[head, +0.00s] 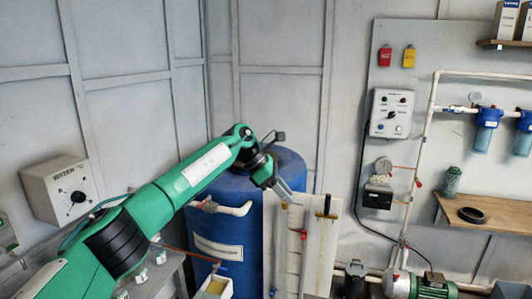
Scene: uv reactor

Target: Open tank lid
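The blue tank (225,236) stands in the middle of the head view against the wall, with a white label on its front. Its rounded top (292,166) shows behind my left wrist; my arm covers much of it, and I cannot make out a separate lid. My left gripper (287,195) points down and to the right, in front of the tank's upper right side. I cannot tell whether it touches the tank or whether its fingers are apart. My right gripper is not in view.
A white panel (318,255) with a yellow-and-black handle stands right of the tank. A white pipe (236,210) sticks out of the tank's front. A control box (390,113), blue filters (486,128) and a wooden shelf (490,222) are at right. A water dial box (60,190) is at left.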

